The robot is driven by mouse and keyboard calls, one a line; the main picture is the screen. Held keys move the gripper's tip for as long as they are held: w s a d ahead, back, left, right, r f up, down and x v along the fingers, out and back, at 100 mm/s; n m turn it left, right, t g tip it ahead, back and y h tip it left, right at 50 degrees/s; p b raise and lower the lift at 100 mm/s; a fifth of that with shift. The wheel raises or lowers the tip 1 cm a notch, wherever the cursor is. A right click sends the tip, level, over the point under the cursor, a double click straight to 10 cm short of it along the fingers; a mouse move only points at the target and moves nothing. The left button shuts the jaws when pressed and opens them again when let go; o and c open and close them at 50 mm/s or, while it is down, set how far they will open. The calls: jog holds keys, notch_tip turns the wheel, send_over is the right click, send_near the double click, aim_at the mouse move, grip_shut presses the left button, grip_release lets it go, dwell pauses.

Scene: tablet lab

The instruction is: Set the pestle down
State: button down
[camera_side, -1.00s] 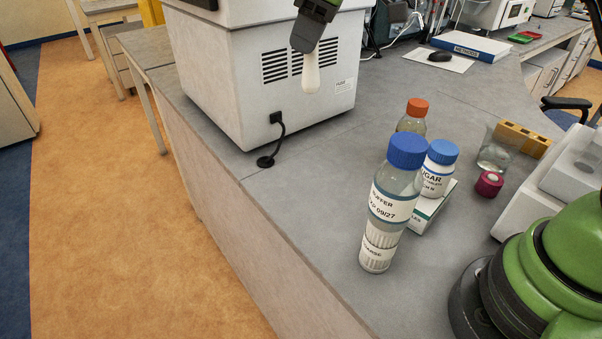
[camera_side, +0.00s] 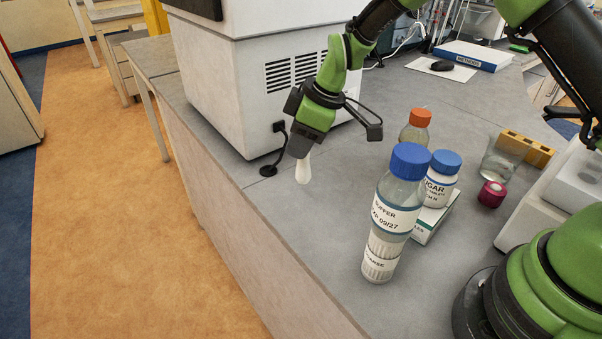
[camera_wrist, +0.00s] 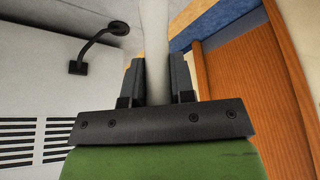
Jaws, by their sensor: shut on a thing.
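The white pestle (camera_side: 303,170) hangs nearly upright from my gripper (camera_side: 304,146) in the side view. My gripper is shut on its upper part. The pestle's lower end is over the grey bench, near the bench's left edge; I cannot tell whether it touches the top. In the wrist view the pestle (camera_wrist: 155,45) stands between the two dark fingers of my gripper (camera_wrist: 155,80) and runs up out of the frame.
A white machine (camera_side: 235,85) with vents stands behind my gripper, its black cable (camera_side: 279,155) close by. To the right stand a buffer bottle (camera_side: 390,215), a sugar bottle (camera_side: 440,182), an orange-capped bottle (camera_side: 415,128) and a glass beaker (camera_side: 500,160). The bench (camera_side: 330,225) ahead is clear.

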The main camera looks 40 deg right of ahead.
aim_at(300, 166)
jog(key=shift+f, duration=2.6)
jog(key=shift+f, duration=0.1)
jog(key=c, duration=1)
grip_release()
jog(key=shift+o, duration=0.2)
jog(key=v, duration=1.2)
jog(key=shift+r, duration=0.2)
